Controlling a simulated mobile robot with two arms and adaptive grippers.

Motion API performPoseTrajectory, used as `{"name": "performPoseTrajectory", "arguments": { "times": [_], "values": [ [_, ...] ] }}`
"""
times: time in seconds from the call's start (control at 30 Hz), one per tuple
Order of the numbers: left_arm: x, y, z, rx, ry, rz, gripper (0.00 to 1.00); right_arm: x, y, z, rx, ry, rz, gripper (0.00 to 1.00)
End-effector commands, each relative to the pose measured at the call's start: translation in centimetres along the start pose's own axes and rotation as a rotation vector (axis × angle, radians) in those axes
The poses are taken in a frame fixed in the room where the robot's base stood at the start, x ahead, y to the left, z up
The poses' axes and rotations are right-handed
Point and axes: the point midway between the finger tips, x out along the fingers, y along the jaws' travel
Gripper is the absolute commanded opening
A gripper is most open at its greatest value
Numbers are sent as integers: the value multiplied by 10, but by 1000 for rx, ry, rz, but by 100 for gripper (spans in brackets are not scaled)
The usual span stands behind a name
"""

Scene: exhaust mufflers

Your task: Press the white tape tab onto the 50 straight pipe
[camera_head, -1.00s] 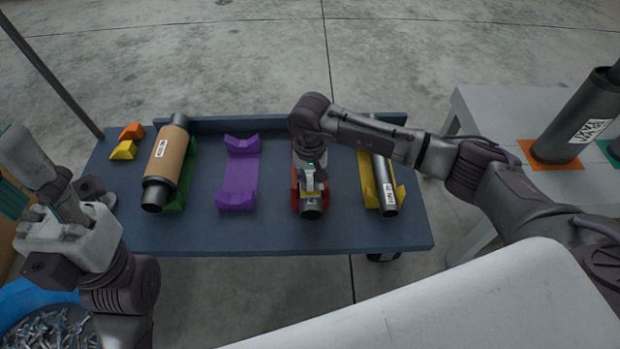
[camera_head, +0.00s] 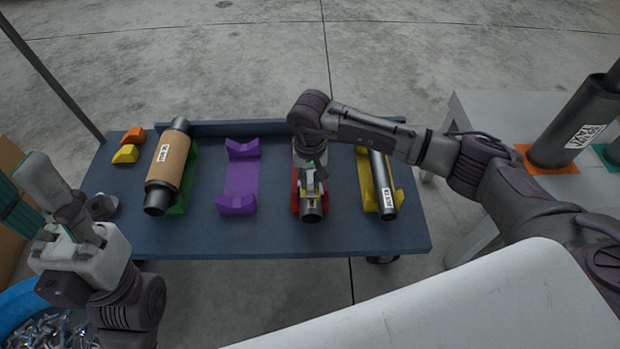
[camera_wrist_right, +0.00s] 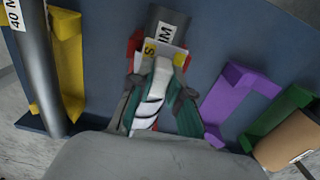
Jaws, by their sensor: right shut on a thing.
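The dark 50 straight pipe (camera_head: 311,215) lies in a red cradle (camera_head: 296,200) on the blue table. In the right wrist view the pipe (camera_wrist_right: 163,14) shows a white label ending in MM. My right gripper (camera_head: 311,178) points down over the pipe. In the right wrist view my right gripper (camera_wrist_right: 160,68) is shut on a small pale tab (camera_wrist_right: 151,48) with a yellowish part and a dark mark. The tab lies close over the pipe by the label; I cannot tell if they touch. My left gripper (camera_head: 20,200) is at the left edge, away from the pipe; its fingers are unclear.
A 40 MM pipe (camera_head: 383,180) lies in a yellow cradle (camera_head: 366,180) to the right. A purple cradle (camera_head: 240,178) stands empty. A brown-wrapped muffler (camera_head: 170,163) lies in a green cradle (camera_head: 186,190). Orange (camera_head: 134,134) and yellow blocks (camera_head: 125,154) sit at the left.

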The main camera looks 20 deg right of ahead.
Motion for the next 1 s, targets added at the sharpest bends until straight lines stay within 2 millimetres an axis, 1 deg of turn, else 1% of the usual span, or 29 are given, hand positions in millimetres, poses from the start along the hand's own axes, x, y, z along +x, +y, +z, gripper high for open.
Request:
{"name": "performPoseTrajectory", "arguments": {
  "times": [0.03, 0.5, 0.8, 1.0],
  "values": [
    [0, 0, 0, -1, -8, -1, 40, -5, 0, 0, 0, 1, 0, 4],
    [-7, 0, -3, -6, -55, -26, 40, -29, 0, 0, 0, 1, -1, 4],
    [1, 0, -5, -6, -59, -27, 40, -43, 0, 0, 0, 1, 0, 4],
    [5, 0, -6, -6, -51, -26, 40, -47, 0, 0, -1, 1, -1, 4]
  ]
}}
